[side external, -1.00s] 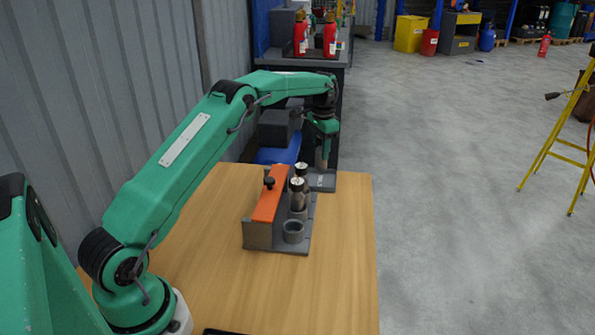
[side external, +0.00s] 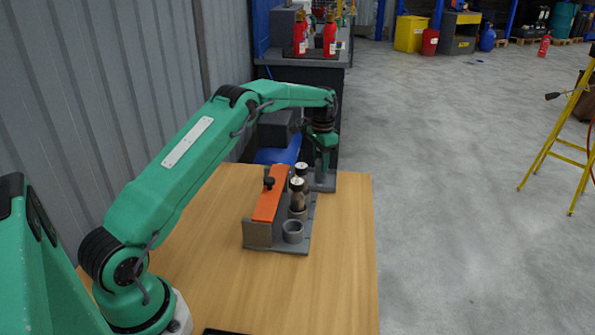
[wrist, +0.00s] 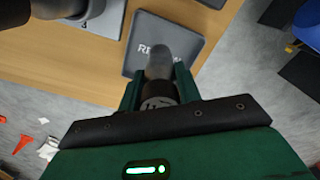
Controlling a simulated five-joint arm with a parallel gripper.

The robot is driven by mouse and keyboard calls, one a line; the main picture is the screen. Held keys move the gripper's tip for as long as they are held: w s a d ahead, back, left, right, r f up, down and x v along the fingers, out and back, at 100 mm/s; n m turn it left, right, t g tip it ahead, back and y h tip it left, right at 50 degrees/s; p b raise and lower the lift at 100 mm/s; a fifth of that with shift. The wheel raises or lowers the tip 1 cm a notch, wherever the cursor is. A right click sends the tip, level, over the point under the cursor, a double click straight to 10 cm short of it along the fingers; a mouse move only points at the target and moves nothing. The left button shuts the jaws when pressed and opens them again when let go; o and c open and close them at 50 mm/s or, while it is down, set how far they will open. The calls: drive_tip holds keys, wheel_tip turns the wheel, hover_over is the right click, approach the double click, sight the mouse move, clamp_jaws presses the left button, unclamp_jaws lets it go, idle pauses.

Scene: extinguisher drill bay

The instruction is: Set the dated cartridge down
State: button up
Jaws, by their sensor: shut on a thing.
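My gripper (side external: 325,166) is over the grey pad at the far end of the table. In the wrist view its green jaws (wrist: 158,92) are shut on a grey, round-topped cartridge (wrist: 159,63). The cartridge lies across the near part of the pad (wrist: 190,35) in that view and covers some of its lettering, which starts "RE". The pad also shows in the side view (side external: 329,183). The held cartridge is hard to make out in the side view, and I cannot tell whether it touches the pad. No date can be read on it.
A grey rack (side external: 257,236) with an orange bar (side external: 269,205) and black knob stands nearer on the table. It holds two dark cartridges with pale tops (side external: 297,192); its front cup (side external: 292,236) is empty. The table's right strip is bare. A bench (side external: 300,70) stands beyond.

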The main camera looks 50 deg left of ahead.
drive_tip(key=o, duration=1.2)
drive_tip(key=shift+f, duration=0.1)
wheel_tip(320, 180, up, 12)
drive_tip(key=shift+r, duration=0.25)
